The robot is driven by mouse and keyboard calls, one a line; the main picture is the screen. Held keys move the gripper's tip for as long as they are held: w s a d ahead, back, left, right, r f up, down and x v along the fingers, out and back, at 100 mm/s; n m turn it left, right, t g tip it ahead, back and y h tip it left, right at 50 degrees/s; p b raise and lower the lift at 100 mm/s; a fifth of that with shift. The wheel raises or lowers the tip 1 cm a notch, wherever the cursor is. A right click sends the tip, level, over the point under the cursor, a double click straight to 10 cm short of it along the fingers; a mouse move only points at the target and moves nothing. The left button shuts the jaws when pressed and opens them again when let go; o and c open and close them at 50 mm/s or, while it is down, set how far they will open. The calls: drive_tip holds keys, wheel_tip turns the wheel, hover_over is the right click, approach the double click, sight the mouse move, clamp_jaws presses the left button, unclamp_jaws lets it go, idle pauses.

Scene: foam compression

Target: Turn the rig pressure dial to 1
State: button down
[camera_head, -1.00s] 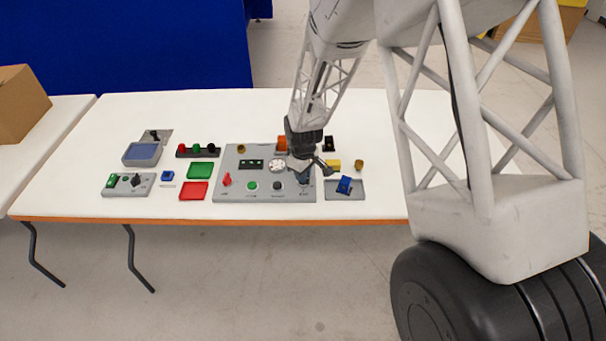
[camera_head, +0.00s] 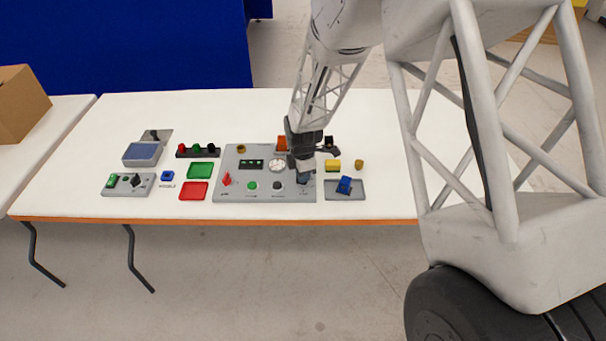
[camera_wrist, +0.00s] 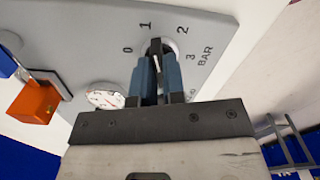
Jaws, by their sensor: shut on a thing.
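The pressure dial (camera_wrist: 157,47) is a dark knob on the grey rig panel (camera_wrist: 215,25). The numbers 0, 1, 2, 3 and the word BAR are printed around it in the wrist view. My gripper (camera_wrist: 159,63) has its two blue fingers shut on the knob, one on either side. A white mark shows between the fingers, but I cannot tell which number it points to. In the head view my gripper (camera_head: 304,176) is at the right part of the rig panel (camera_head: 234,192) and hides the dial.
A round white gauge (camera_head: 277,166) and an orange block (camera_head: 282,143) are close left of my gripper. A red knob (camera_head: 227,179) is on the panel's left. A grey tray (camera_head: 332,194) with a blue part (camera_head: 344,185) and a yellow block (camera_head: 333,165) are to the right.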

drive_tip(key=shift+n, duration=1.1)
drive_tip(key=c, duration=1.2)
unclamp_jaws()
drive_tip(key=shift+r, duration=0.15)
drive_tip(key=shift+r, duration=3.8)
